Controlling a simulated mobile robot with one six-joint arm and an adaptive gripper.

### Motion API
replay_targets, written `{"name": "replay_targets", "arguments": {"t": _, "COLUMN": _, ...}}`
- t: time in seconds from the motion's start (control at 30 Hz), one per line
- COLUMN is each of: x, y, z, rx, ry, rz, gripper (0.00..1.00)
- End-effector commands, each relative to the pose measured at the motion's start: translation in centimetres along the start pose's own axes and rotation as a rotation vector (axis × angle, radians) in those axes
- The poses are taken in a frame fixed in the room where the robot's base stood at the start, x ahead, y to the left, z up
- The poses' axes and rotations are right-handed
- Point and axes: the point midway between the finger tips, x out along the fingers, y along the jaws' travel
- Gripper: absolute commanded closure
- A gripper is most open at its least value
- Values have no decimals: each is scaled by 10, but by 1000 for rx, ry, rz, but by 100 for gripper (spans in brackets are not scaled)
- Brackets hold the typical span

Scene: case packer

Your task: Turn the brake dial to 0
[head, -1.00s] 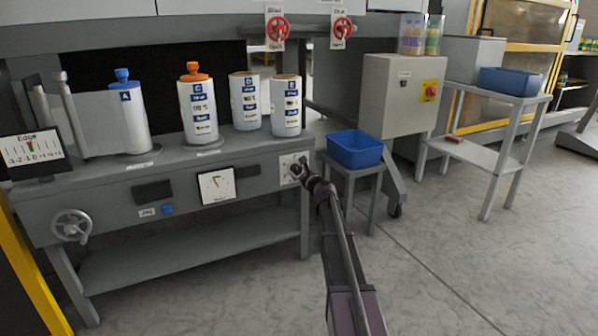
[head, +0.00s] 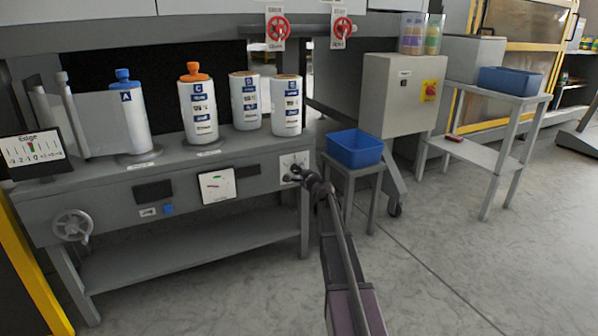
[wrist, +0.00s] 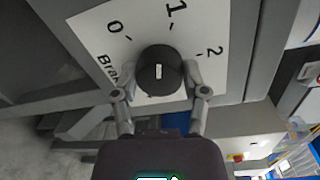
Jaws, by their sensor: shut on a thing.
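The brake dial (wrist: 158,72) is a round black knob with a small white mark, on a white plate (wrist: 92,32) printed 0, 1 and 2. In the wrist view the mark runs about upright in the picture, between the directions of 0 and 1 and seemingly nearer 1. My gripper (wrist: 160,84) has a finger on either side of the knob and is shut on it. In the head view the plate (head: 287,162) is at the right end of the grey machine front, with my gripper (head: 297,172) in front of it, hiding most of the dial.
A blue bin (head: 354,150) on a stand is just right of the dial. A gauge (head: 217,186) and a handwheel (head: 72,226) are on the machine front to the left. The floor at right is mostly clear.

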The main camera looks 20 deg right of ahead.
Motion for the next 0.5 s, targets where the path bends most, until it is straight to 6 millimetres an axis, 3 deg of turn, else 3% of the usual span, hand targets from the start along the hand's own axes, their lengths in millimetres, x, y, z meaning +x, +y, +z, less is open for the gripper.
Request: {"name": "replay_targets", "arguments": {"t": 0.5, "x": 3, "y": 0, "z": 0, "rx": -487, "ry": 29, "rz": 1, "gripper": 90}}
